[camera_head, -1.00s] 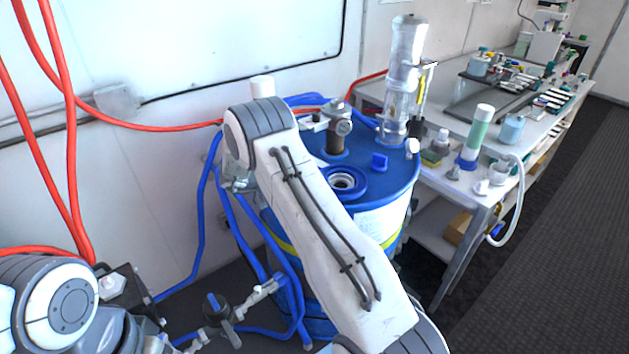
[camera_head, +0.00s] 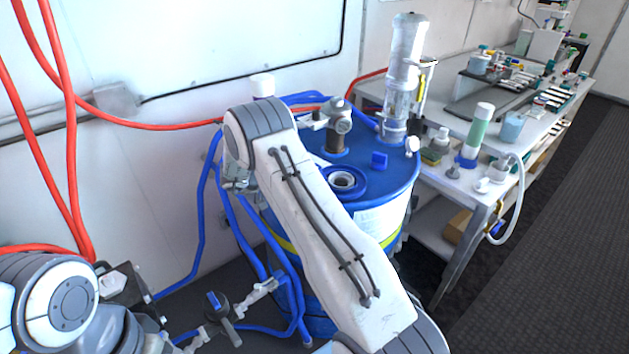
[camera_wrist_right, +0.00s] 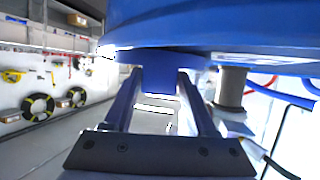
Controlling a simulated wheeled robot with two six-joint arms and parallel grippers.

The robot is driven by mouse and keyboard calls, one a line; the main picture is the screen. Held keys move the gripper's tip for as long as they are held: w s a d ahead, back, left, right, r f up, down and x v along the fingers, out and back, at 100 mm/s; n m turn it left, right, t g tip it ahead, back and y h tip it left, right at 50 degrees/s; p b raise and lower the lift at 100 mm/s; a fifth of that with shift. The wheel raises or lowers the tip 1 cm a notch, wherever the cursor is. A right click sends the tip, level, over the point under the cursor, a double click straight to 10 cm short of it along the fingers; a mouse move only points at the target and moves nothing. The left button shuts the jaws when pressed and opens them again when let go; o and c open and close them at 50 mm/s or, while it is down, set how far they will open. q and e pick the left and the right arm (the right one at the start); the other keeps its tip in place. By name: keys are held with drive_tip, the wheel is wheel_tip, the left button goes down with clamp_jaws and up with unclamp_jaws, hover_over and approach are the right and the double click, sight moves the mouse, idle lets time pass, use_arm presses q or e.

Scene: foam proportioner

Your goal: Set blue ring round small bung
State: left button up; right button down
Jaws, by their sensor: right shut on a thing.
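The blue ring (camera_head: 344,182) shows in the head view on the blue drum's lid, with a pale round fitting in its middle. I take this for the small bung (camera_head: 343,180), but cannot tell if the ring sits fully flat. In the right wrist view the right gripper (camera_wrist_right: 160,85) is shut on a blue block (camera_wrist_right: 160,77) that meets a flat blue disc, seemingly the ring, close against the drum. My left arm shows at the lower left; its gripper is out of view.
A bench (camera_head: 490,170) with bottles stands at right.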

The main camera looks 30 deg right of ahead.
drive_tip(key=shift+f, duration=0.2)
drive_tip(key=c, duration=0.5)
unclamp_jaws()
drive_tip(key=shift+p+v, duration=1)
drive_tip(key=shift+v, duration=1.85)
drive_tip(key=shift+p+v, duration=0.65)
drive_tip(key=shift+v, duration=2)
